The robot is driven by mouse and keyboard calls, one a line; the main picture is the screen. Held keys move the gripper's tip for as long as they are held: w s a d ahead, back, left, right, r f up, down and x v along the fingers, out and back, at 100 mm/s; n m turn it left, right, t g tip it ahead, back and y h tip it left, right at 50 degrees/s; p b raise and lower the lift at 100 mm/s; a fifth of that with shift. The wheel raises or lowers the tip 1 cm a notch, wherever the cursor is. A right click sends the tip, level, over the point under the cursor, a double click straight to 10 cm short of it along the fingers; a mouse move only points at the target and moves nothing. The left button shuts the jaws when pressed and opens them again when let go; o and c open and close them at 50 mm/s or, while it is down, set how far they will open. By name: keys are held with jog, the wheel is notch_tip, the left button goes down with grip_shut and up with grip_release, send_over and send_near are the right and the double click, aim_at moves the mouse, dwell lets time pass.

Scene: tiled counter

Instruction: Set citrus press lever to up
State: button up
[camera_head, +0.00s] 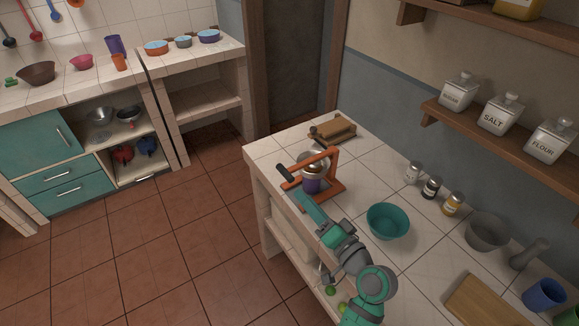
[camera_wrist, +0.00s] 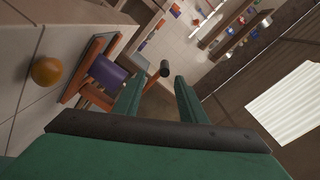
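The citrus press (camera_head: 333,188) has an orange frame and stands on the tiled counter. A purple cup (camera_head: 312,184) sits inside its frame and also shows in the wrist view (camera_wrist: 108,74). Its orange lever slopes down to the left and ends in a black handle (camera_head: 285,172). In the wrist view the black handle (camera_wrist: 164,68) appears between my fingertips, beyond them; I cannot tell whether they touch it. My gripper (camera_wrist: 159,76) is open, with a clear gap between its green fingers. In the head view it is just below the lever end, its fingertips hard to make out.
An orange fruit (camera_wrist: 46,70) lies near the press in the wrist view. A teal bowl (camera_head: 388,221) stands right of the press, and a wooden rack-like object (camera_head: 332,130) behind it. Small jars (camera_head: 431,188) line the wall side. Open floor lies left of the counter.

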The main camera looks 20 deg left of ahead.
aim_at(285, 173)
jog(key=shift+y, duration=0.3)
jog(key=x, duration=1.1)
jog(key=shift+w+a+r, duration=0.15)
jog(key=shift+w+r, duration=0.05)
jog(key=shift+r, duration=0.2)
grip_shut()
